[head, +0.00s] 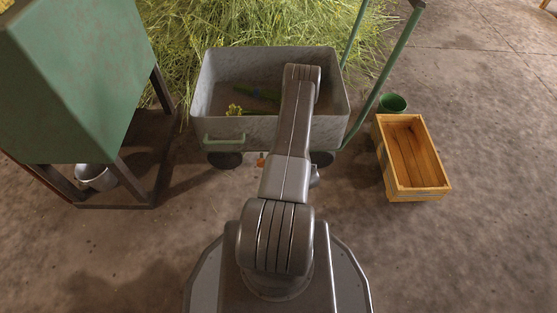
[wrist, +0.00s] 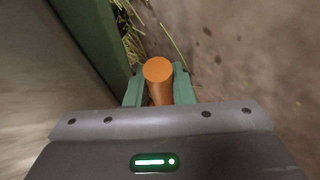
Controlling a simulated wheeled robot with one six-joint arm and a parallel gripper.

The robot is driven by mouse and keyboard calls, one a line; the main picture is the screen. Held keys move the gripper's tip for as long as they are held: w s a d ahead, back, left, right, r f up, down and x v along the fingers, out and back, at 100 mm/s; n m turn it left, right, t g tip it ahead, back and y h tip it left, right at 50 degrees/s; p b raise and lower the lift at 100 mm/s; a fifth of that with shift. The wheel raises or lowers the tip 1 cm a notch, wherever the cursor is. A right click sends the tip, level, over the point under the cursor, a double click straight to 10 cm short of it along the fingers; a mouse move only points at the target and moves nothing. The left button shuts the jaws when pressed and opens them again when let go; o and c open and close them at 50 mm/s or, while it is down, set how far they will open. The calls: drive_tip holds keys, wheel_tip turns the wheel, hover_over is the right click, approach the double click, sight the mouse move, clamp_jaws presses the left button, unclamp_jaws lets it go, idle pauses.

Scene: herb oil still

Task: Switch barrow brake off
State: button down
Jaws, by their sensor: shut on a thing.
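The grey barrow (head: 228,127) stands ahead of me in the head view, with a green handle on its front wall and dark wheels below. A small orange part (head: 261,160) shows under its front edge, left of my arm. In the wrist view the orange brake handle (wrist: 158,72) is a round-ended cylinder between the green fingers of my gripper (wrist: 158,90). The fingers are shut on it from both sides. In the head view my arm hides the gripper and much of the barrow's front. How the brake is set cannot be told.
A green cabinet (head: 75,75) on dark legs stands at left, with a metal pot (head: 95,177) beneath. A wooden crate (head: 440,160) and green bucket (head: 392,103) are at right. Cut herbs (head: 185,40) lie behind the barrow. Concrete floor is clear at front right.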

drive_tip(key=shift+a+r+n+h+p, duration=0.2)
drive_tip(key=shift+r+n+h+p, duration=0.2)
drive_tip(key=shift+r+n+h, duration=0.35)
drive_tip(key=shift+h, duration=0.25)
drive_tip(key=c, duration=1.5)
unclamp_jaws()
drive_tip(key=shift+r, duration=0.1)
drive_tip(key=shift+c, duration=0.2)
drive_tip(key=p+v, duration=0.4)
drive_tip(key=v, duration=0.9)
drive_tip(key=shift+s+d+r, duration=0.15)
drive_tip(key=shift+r, duration=0.25)
drive_tip(key=shift+f, duration=0.1)
